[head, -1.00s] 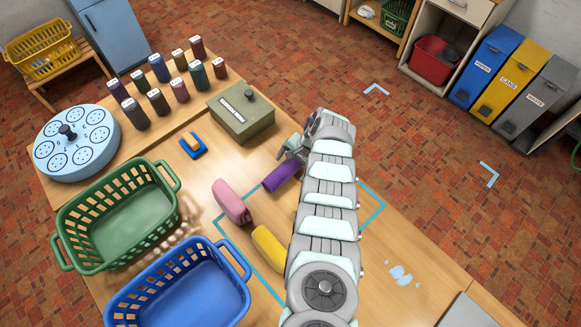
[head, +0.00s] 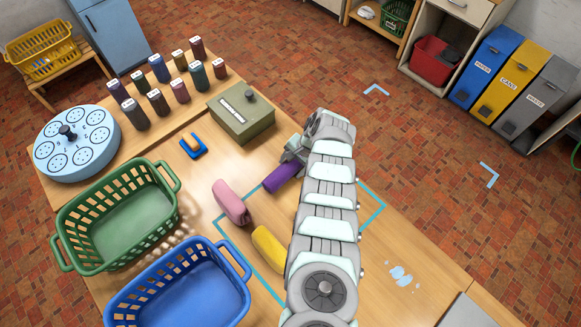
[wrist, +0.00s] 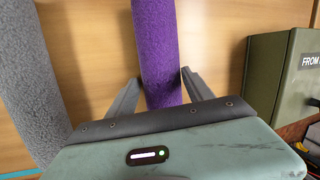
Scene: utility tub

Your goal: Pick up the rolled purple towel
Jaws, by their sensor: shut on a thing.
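The rolled purple towel (head: 281,178) is at the taped rectangle on the table, just left of my arm in the head view. My gripper (head: 296,158) is at its far end. In the wrist view the purple towel (wrist: 157,50) runs between my two fingers (wrist: 160,78), one on each side, and my gripper is shut on it. Whether the towel touches the table is unclear. A rolled pink towel (head: 231,202) and a rolled yellow towel (head: 269,248) lie nearby. A grey towel (wrist: 32,70) lies left of the purple one in the wrist view; my arm hides it in the head view.
A green box (head: 240,117) stands close beyond the gripper. A blue holder (head: 193,148), a green basket (head: 165,178) and a blue basket (head: 236,262) are to the left. Several dark bottles and a round blue dispenser (head: 77,150) stand farther back.

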